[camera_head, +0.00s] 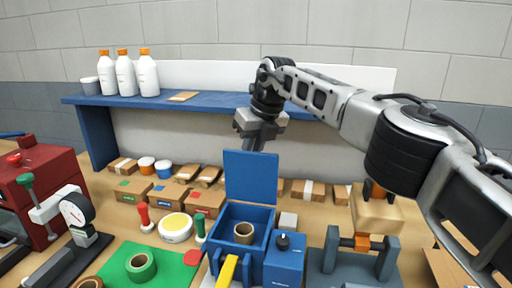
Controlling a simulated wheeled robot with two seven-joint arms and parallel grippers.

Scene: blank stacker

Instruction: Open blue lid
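The blue lid (250,177) stands upright at the back of a blue box (262,215). The box is open at the top, and a brown ring-shaped roll (243,233) shows inside it. My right gripper (254,146) points down just above the lid's top edge, its arm reaching in from the right. Its fingertips are partly hidden, so I cannot tell whether they are apart or touch the lid. My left gripper is not in view.
A blue shelf (210,101) with white bottles (147,73) runs behind. Small cardboard boxes (133,190) line the back. A green mat (165,268) with a green tape roll (141,267) lies left of the box. A blue unit with a black knob (284,262) stands right of it.

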